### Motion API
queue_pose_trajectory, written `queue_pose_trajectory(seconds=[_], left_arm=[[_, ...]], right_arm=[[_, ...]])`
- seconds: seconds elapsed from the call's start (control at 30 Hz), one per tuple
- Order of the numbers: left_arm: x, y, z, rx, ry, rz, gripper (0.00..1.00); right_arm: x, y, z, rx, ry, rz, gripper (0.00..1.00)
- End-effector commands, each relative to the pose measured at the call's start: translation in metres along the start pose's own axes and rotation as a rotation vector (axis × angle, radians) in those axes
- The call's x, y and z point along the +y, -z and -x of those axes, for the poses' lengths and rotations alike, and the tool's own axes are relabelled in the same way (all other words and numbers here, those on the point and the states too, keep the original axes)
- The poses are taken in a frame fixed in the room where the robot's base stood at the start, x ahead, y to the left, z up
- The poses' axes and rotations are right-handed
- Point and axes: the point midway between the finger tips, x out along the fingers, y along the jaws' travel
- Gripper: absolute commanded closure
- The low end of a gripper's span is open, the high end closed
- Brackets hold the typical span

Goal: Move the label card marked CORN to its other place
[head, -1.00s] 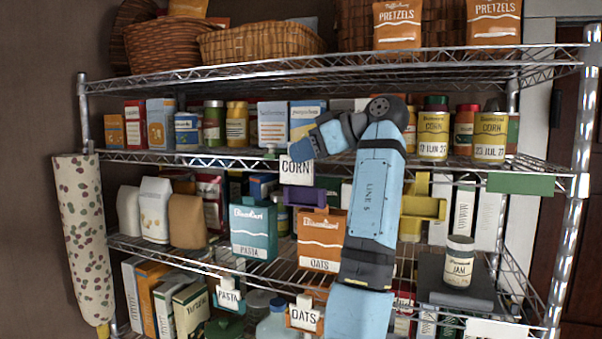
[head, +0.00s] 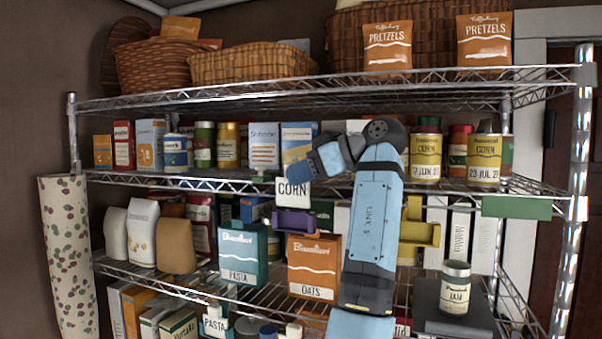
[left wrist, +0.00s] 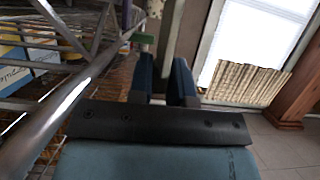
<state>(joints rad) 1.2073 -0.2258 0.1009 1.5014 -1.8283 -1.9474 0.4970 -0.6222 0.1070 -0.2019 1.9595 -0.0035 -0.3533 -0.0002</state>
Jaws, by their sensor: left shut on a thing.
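The white label card marked CORN (head: 293,191) is upright in the head view, at the front edge of the shelf that bears the cans, left of the middle. My left gripper (head: 303,173) is at the card's upper right and shut on it; the fingertips are partly hidden. In the left wrist view, the two dark blue fingers (left wrist: 165,82) stand close together with a thin greenish-grey piece (left wrist: 169,38) at their tips. Two yellow CORN cans (head: 425,157) stand farther right on the same shelf. My right gripper is not in view.
A green strip (head: 516,207) hangs on the shelf's front edge at right. A purple holder (head: 293,222) is just below the card, and a yellow holder (head: 418,234) is right of my arm. PASTA (head: 242,255) and OATS (head: 313,267) boxes stand on the shelf below.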

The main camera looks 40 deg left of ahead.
Motion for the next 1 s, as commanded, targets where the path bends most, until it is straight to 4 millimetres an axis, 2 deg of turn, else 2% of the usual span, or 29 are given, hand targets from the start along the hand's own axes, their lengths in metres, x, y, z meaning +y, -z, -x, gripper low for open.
queue_pose_trajectory(seconds=[0.63, 1.0], left_arm=[[0.0003, -0.0006, 0.0011, 0.000, 0.000, 0.000, 1.00], [0.0005, -0.0076, -0.0019, 0.000, 0.000, -0.001, 1.00]], right_arm=[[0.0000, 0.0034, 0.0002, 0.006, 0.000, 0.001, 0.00], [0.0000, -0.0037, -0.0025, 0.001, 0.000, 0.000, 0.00]])
